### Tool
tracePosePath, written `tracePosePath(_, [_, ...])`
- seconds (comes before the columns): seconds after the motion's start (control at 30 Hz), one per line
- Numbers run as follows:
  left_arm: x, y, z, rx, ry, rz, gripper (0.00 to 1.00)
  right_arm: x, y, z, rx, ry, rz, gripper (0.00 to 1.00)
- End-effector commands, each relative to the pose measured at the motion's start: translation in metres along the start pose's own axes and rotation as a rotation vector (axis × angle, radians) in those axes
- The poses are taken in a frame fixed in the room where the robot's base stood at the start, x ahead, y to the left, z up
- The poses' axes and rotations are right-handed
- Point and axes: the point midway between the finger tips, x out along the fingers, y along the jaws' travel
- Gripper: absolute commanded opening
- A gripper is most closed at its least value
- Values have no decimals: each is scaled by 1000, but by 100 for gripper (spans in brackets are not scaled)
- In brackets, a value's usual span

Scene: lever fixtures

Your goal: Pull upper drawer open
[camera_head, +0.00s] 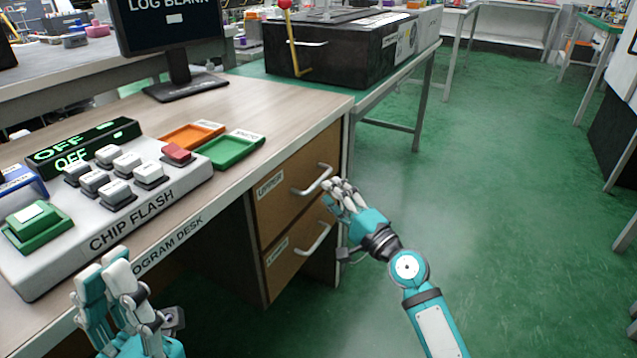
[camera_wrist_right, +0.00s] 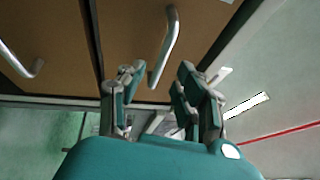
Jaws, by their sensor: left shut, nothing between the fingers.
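The upper drawer (camera_head: 285,185) is a brown front labelled UPPER at the right end of the desk. It looks closed, flush with the lower drawer (camera_head: 285,262). Its silver bar handle (camera_head: 312,185) also shows in the right wrist view (camera_wrist_right: 168,45). My right gripper (camera_head: 340,187) is at the right end of this handle. In the right wrist view its fingers (camera_wrist_right: 158,78) are apart, and the handle's near end appears between them; contact cannot be told.
The lower drawer's handle (camera_head: 313,243) sits just below. On the desk (camera_head: 290,115) are a CHIP FLASH button panel (camera_head: 150,215), an orange tray (camera_head: 190,135), a green tray (camera_head: 230,150) and a monitor (camera_head: 170,35). A black box (camera_head: 335,55) stands behind. The green floor (camera_head: 500,200) at right is clear.

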Motion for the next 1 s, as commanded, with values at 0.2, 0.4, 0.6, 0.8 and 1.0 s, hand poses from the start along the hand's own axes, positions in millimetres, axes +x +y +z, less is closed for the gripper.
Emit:
tracePosePath(0.2, [-1, 0, 2, 2, 18, 9, 0, 38, 1, 0, 1, 0, -1, 34])
tracePosePath(0.4, [6, 0, 2, 4, 37, 18, 0, 52, 1, 0, 0, 0, 0, 34])
tracePosePath(0.6, [8, 0, 1, 5, 46, 12, 0, 54, 0, 0, -1, 1, 1, 34])
tracePosePath(0.8, [8, -1, 1, 5, 46, 8, 0, 53, 0, 0, 0, 1, 0, 20])
tracePosePath(1.0, [7, -1, 1, 5, 42, 7, 0, 53, 0, 0, 0, 1, 0, 0])
